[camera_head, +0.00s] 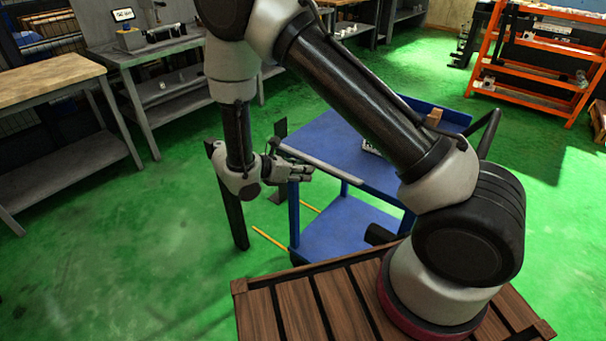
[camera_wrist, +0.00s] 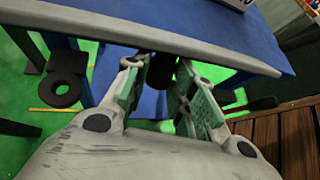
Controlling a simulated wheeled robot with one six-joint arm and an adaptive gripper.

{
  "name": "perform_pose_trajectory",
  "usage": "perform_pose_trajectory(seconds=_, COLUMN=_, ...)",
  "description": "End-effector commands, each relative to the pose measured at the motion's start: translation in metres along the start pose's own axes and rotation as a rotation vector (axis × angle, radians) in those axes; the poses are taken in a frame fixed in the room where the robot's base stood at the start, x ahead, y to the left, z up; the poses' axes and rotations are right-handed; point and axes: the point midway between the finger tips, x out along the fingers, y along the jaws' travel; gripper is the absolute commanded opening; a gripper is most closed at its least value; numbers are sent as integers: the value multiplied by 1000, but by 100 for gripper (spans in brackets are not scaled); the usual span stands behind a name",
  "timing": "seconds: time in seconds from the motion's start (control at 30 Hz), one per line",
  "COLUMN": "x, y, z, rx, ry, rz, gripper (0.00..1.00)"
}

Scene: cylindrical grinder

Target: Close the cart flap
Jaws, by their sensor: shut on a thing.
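The blue cart (camera_head: 330,140) stands in front of me, with a flat top and a lower shelf (camera_head: 345,230). A grey bar (camera_head: 320,165) runs along its near-left edge; I cannot tell which part is the flap. My gripper (camera_head: 305,172) is at this edge, just below the bar. In the wrist view, the grey bar (camera_wrist: 140,38) crosses above my gripper (camera_wrist: 165,75). The green-padded fingers are shut on a dark piece (camera_wrist: 160,72) below the bar, mostly hidden between them.
A dark upright plate (camera_head: 231,215) stands left of the cart. A black ring-ended part (camera_wrist: 65,88) is left of my fingers in the wrist view. A wooden-topped bench (camera_head: 50,82) is at left, an orange rack (camera_head: 535,55) at back right. Green floor is clear at left.

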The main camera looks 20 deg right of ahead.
Motion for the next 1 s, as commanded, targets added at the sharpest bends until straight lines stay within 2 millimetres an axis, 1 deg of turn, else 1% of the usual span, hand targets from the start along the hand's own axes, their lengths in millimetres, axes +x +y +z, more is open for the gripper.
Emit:
perform_pose_trajectory(seconds=0.03, x=-2, y=0, z=4, rx=-5, ry=45, rz=1, gripper=2)
perform_pose_trajectory(seconds=0.47, x=-12, y=-1, z=26, rx=-108, ry=440, rz=-1, gripper=2)
perform_pose_trajectory(seconds=0.8, x=-12, y=0, z=45, rx=-185, ry=739, rz=-4, gripper=2)
perform_pose_trajectory(seconds=1.0, x=-10, y=-1, z=53, rx=-225, ry=880, rz=-7, gripper=2)
